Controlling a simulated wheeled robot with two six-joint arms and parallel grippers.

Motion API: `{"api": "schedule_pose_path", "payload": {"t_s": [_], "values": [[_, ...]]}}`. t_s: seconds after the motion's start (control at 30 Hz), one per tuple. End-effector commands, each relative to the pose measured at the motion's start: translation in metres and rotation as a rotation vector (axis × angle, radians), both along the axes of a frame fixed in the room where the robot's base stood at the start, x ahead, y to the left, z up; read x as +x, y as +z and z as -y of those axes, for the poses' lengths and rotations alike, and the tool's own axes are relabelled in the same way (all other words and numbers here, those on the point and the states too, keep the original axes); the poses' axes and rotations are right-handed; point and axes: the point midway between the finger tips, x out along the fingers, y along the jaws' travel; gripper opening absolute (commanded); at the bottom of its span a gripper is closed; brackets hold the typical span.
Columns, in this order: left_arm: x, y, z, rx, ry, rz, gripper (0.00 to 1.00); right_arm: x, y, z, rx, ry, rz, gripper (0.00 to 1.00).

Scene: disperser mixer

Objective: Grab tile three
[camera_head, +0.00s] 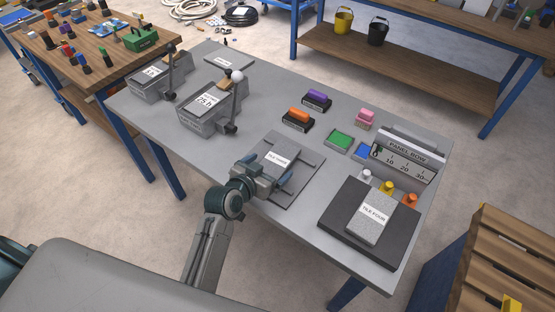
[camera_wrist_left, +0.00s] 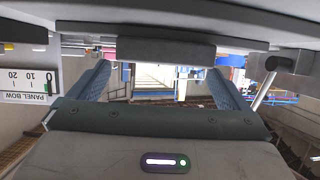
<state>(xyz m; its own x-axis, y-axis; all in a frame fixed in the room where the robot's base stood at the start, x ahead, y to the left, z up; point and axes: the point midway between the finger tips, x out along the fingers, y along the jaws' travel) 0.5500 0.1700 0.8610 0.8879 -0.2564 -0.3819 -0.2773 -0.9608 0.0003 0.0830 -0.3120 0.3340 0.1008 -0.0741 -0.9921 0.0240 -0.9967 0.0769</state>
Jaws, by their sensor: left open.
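A pale grey tile (camera_head: 280,154) with a white label lies flat on a darker grey plate (camera_head: 303,180) near the middle of the table's front side; the label seems to read TILE THREE, but the print is small. My left gripper (camera_head: 269,170) is open with its blue fingers spread at the tile's near end. Its wrist hides part of the plate. I cannot tell whether the fingers touch the tile. The left wrist view shows both fingers (camera_wrist_left: 157,85) wide apart with nothing clearly between them. My right gripper is not in view.
Tile four (camera_head: 372,215) lies on a dark slab (camera_head: 342,232) at the right. Behind it stand the PANEL BOW gauge (camera_head: 405,160) and several coloured pegs. Two lever devices (camera_head: 208,112) (camera_head: 155,80) stand left. Orange and purple blocks (camera_head: 299,115) (camera_head: 317,97) sit behind the plate.

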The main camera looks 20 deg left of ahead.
Motion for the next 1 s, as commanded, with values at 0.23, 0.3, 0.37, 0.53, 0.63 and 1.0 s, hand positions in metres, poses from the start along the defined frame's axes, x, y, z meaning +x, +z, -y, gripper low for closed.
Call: {"api": "schedule_pose_path", "payload": {"t_s": [0.23,0.3,0.37,0.53,0.63,1.0], "values": [[0.031,-0.011,0.007,0.0,0.0,-0.001,0.98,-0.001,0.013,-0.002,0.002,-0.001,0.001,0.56],[0.035,-0.013,0.008,0.001,0.001,-0.001,0.98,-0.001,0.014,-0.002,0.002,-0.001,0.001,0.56],[0.037,-0.015,0.008,0.002,0.001,-0.002,0.98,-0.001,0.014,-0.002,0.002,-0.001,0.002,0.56],[0.037,-0.016,0.008,0.002,0.001,-0.001,0.98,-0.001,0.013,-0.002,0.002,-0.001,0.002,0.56],[0.037,-0.016,0.009,0.001,0.001,-0.001,0.88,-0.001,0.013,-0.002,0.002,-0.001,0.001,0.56],[0.038,-0.014,0.008,0.001,0.001,0.002,0.33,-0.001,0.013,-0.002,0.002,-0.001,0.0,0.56]]}}
